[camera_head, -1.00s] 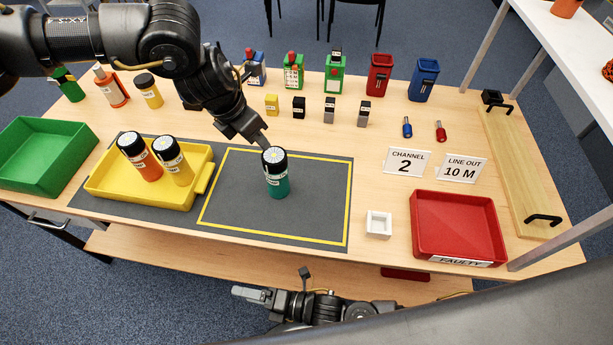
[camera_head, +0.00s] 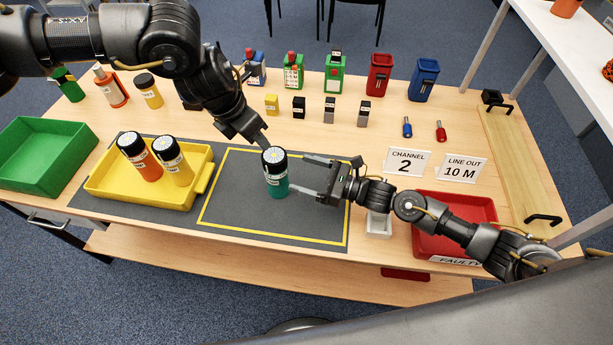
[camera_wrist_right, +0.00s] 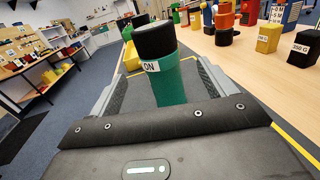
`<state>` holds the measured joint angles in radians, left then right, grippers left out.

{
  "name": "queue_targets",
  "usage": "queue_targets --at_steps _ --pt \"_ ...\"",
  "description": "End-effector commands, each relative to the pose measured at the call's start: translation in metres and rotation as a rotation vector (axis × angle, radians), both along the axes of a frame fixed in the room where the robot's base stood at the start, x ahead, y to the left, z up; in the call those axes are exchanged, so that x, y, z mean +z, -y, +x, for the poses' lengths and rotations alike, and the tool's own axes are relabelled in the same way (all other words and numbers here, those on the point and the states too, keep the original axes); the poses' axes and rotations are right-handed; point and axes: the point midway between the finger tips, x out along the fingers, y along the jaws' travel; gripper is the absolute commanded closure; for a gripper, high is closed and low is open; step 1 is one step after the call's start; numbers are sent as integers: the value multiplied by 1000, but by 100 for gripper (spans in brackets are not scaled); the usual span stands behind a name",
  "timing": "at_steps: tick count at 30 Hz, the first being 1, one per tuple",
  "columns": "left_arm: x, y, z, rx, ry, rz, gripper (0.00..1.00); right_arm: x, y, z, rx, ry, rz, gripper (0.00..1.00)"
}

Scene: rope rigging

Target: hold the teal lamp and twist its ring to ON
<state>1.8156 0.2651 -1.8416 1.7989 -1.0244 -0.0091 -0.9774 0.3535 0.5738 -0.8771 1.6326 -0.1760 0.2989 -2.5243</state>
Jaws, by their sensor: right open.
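The teal lamp (camera_head: 277,187) stands upright on the dark mat inside the yellow outline, with a black ring and a pale top. It also shows in the right wrist view (camera_wrist_right: 176,85), where an ON label faces the camera below the black ring. My right gripper (camera_head: 298,173) is open and low at the lamp's right side. Its two fingers point at the lamp, which appears between them in the wrist view.
A yellow tray (camera_head: 206,178) with an orange and a yellow lamp stands left. The red FAULTY tray (camera_head: 425,225) and a small white box (camera_head: 379,233) lie partly under my right arm. Small blocks and several devices line the back.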

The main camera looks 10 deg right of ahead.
Motion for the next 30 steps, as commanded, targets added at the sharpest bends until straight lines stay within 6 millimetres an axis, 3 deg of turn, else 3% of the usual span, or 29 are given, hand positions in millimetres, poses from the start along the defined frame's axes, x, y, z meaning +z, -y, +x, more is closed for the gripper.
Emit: queue_targets --at_steps 3,11,24,30 --pt "0 0 0 0 0 0 64 -9 -1 -2 -6 8 -27 17" --pt "0 0 0 0 0 0 64 -10 -11 4 -7 9 -29 17" --pt "0 0 0 0 0 0 64 -9 -75 39 -7 9 -28 17" --pt "0 0 0 0 0 0 64 -10 -91 48 -6 7 -28 17"
